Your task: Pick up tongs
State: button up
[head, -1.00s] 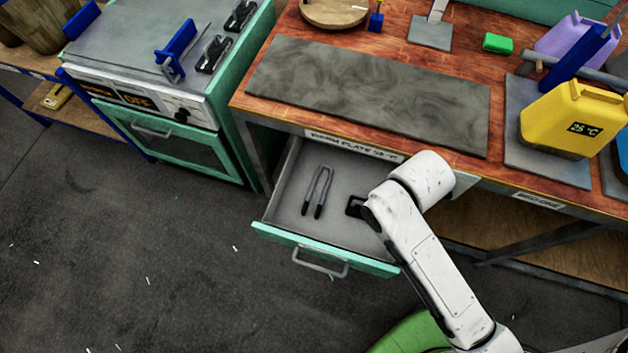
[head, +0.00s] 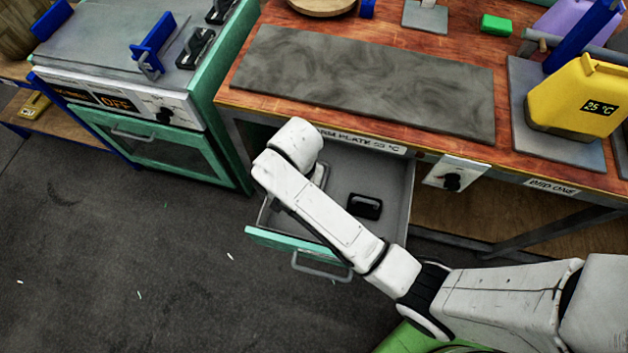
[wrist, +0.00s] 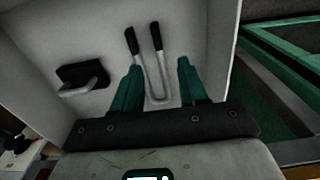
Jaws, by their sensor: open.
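The tongs (wrist: 150,68) lie in the open drawer, a U-shaped grey metal piece with two black tips. In the wrist view they lie between the two green fingers of my gripper (wrist: 157,85), with the bend nearer the palm and the black tips pointing away. My gripper is open and holds nothing; I cannot tell its exact height above the tongs. In the head view my arm covers the gripper and nearly all of the tongs. The drawer (head: 398,200) is grey inside with a green front and a metal handle.
A black object with a handle (head: 365,206) lies in the drawer right of my arm, and also shows in the wrist view (wrist: 82,78). The wooden workbench (head: 225,98) overhangs behind the drawer. A green oven cabinet (head: 225,150) stands to the left. The floor in front is mostly clear.

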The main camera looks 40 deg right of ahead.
jog(key=f, duration=0.8)
jog(key=shift+d+f+b, duration=0.25)
jog(key=shift+b, duration=0.05)
grip_shut()
